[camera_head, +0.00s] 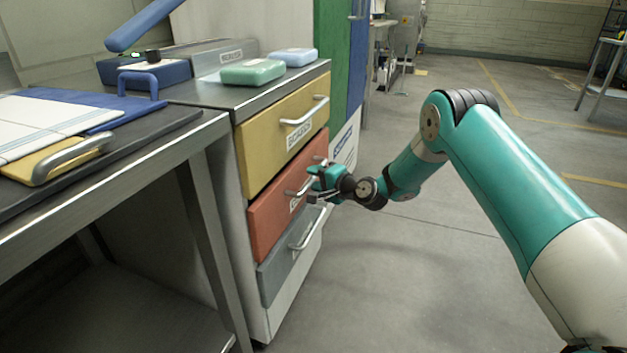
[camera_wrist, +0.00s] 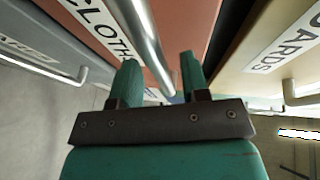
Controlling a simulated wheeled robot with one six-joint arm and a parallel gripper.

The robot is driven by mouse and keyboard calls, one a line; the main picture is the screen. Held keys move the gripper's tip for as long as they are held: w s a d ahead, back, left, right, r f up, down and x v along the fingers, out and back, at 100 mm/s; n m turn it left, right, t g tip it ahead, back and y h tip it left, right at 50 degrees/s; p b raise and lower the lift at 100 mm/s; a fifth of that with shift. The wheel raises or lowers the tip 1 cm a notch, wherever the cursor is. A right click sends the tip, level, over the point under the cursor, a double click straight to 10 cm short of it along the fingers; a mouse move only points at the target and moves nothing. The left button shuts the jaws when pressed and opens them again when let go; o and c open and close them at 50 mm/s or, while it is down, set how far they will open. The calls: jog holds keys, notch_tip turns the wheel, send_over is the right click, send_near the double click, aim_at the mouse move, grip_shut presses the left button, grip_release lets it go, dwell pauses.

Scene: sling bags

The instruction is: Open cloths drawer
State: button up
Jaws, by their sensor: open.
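The cloths drawer is the red middle drawer (camera_head: 275,205) of the cabinet. Its red front (camera_wrist: 195,22) and its white CLOTHS label (camera_wrist: 95,22) show in the wrist view. Its metal bar handle (camera_wrist: 148,40) runs between the two fingers of my gripper (camera_wrist: 158,78) in that view. My gripper (camera_head: 318,182) is open at this handle in the head view and partly hides it. I cannot tell whether a finger touches the bar. A dark gap shows beside the red front in the wrist view.
A yellow drawer (camera_head: 262,150) is above and a grey drawer (camera_head: 285,262) below, both with bar handles. A metal table (camera_head: 120,185) stands at the left. Green and blue boxes (camera_head: 252,72) lie on the cabinet top. The floor (camera_head: 440,270) right of the cabinet is clear.

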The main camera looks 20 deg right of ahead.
jog(key=shift+x, duration=0.75)
grip_shut()
